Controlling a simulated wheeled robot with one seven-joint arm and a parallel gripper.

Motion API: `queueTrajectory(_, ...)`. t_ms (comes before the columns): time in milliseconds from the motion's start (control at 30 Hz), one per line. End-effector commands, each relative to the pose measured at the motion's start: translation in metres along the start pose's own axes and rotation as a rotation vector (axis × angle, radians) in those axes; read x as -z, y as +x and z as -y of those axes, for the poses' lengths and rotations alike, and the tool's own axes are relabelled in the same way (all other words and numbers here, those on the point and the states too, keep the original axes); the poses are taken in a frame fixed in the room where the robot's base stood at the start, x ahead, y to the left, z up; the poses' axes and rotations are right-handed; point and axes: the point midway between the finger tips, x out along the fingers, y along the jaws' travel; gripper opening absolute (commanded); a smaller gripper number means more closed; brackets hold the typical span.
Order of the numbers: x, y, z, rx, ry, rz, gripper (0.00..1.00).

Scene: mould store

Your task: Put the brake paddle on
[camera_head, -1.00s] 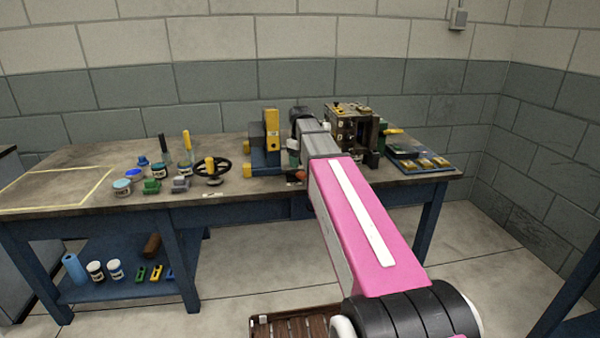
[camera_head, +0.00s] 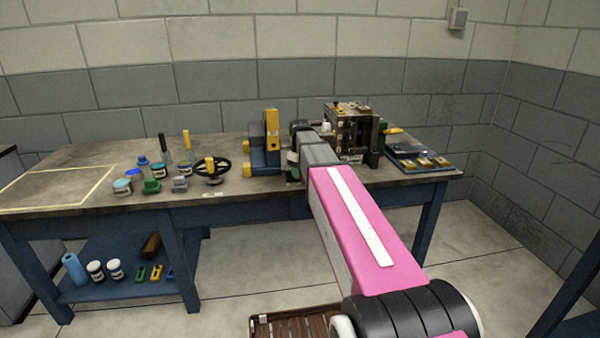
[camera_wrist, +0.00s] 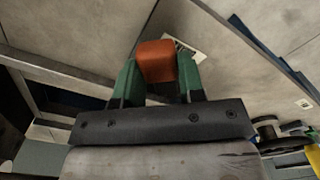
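In the wrist view my gripper (camera_wrist: 158,72) has its two green fingers against either side of an orange-red block (camera_wrist: 156,60). The block's end sticks out past the fingertips; what lies behind it is hidden. It may be the brake paddle, but its full shape does not show. In the head view my pink arm reaches to the bench's front edge, and the fingers and block are largely hidden there. A blue and yellow machine (camera_head: 271,130) stands just left of my wrist. I cannot tell where a brake paddle fits on it.
The bench (camera_head: 90,165) holds a black handwheel (camera_head: 212,168) and several jars and small tools on its left. A dark metal mould block (camera_head: 352,128) stands right of my wrist, with a blue tray (camera_head: 420,165) beyond. The yellow-marked area (camera_head: 55,170) at far left is clear.

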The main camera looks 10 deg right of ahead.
Motion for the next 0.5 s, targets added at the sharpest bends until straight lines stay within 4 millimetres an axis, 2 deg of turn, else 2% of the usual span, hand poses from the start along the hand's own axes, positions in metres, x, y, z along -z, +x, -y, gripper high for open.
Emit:
queueTrajectory(267,-0.0001,-0.0001,0.0013,0.0,0.026,0.0,0.12)
queueTrajectory(500,0.0,-0.0001,0.0062,0.0,0.146,0.001,0.12)
